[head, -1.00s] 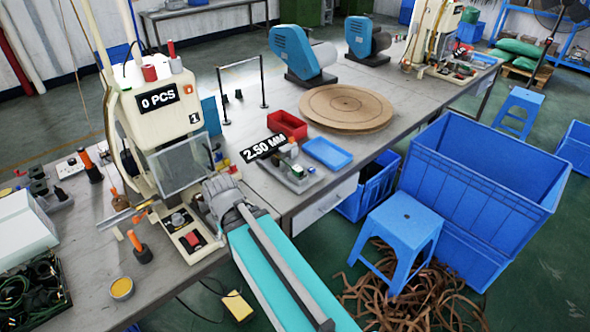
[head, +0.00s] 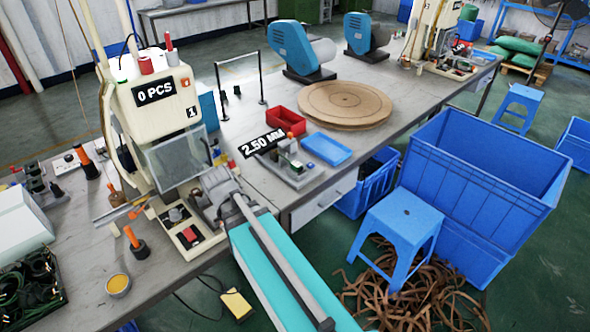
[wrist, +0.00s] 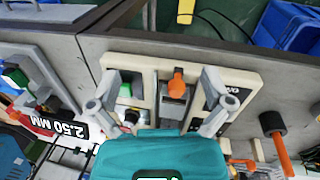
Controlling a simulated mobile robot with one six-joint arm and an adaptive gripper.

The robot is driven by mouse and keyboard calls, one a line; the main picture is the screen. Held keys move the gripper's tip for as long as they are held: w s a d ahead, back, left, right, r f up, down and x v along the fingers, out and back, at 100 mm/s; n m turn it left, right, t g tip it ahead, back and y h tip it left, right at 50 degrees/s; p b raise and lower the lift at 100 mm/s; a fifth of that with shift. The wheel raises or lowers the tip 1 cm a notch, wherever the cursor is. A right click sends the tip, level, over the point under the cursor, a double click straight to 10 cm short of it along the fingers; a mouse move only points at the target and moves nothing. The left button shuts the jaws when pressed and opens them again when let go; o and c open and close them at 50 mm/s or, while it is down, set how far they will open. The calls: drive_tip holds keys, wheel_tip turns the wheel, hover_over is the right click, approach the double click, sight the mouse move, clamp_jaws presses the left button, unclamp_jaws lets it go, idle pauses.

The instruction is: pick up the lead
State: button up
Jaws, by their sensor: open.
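My gripper (wrist: 163,78) is open over the cream base (wrist: 145,65) of the moulding machine, its two grey fingers spread wide. Nothing is seen between its fingertips in its grip. An orange-red part (wrist: 177,82) on a dark block lies below and between the fingers. In the head view my gripper (head: 210,192) is just right of the machine's glass guard (head: 175,158). No single lead shows clearly at the gripper; the teal gripper body hides part of the base. Dark coiled leads with green parts (head: 30,285) lie in a tray at the lower left, apart from my gripper.
The moulding machine (head: 155,112) stands close beside my gripper. A fixture (head: 290,165), a red bin (head: 287,121) and a blue tray (head: 326,149) lie to its right.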

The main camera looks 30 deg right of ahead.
drive_tip(key=w+d+f+n+h+b, duration=0.1)
drive_tip(key=w+d+n+h+b, duration=0.1)
drive_tip(key=w+d, duration=0.1)
drive_tip(key=w+d+n+h+b, duration=0.2)
drive_tip(key=w+d+n, duration=0.1)
drive_tip(key=d, duration=0.1)
drive_tip(key=w+d+f+n+h+b, duration=0.1)
drive_tip(key=w+d+n+h+b, duration=0.1)
drive_tip(key=w+d+n, duration=0.1)
drive_tip(key=shift+w+d+f+t, duration=0.1)
drive_tip(key=shift+d+f+t, duration=0.3)
drive_tip(key=shift+d, duration=0.3)
drive_tip(key=w+d+r+n+t+h+b, duration=0.1)
drive_tip(key=w+d+r+n+h+b, duration=0.1)
drive_tip(key=w+d+n+h+b, duration=0.3)
drive_tip(key=shift+w+d+r+n, duration=0.15)
drive_tip(key=shift+w+d+n, duration=0.9)
drive_tip(key=shift+d+n, duration=0.8)
drive_tip(key=shift+a, duration=0.15)
drive_tip(key=b, duration=0.3)
approach(296, 164)
drive_tip(key=x, duration=0.3)
drive_tip(key=shift+w+d+f, duration=0.2)
drive_tip(key=shift+w+f, duration=0.05)
drive_tip(key=shift+f, duration=0.25)
drive_tip(key=shift+d, duration=0.35)
drive_tip(key=shift+d+f, duration=0.1)
drive_tip(key=shift+d, duration=0.05)
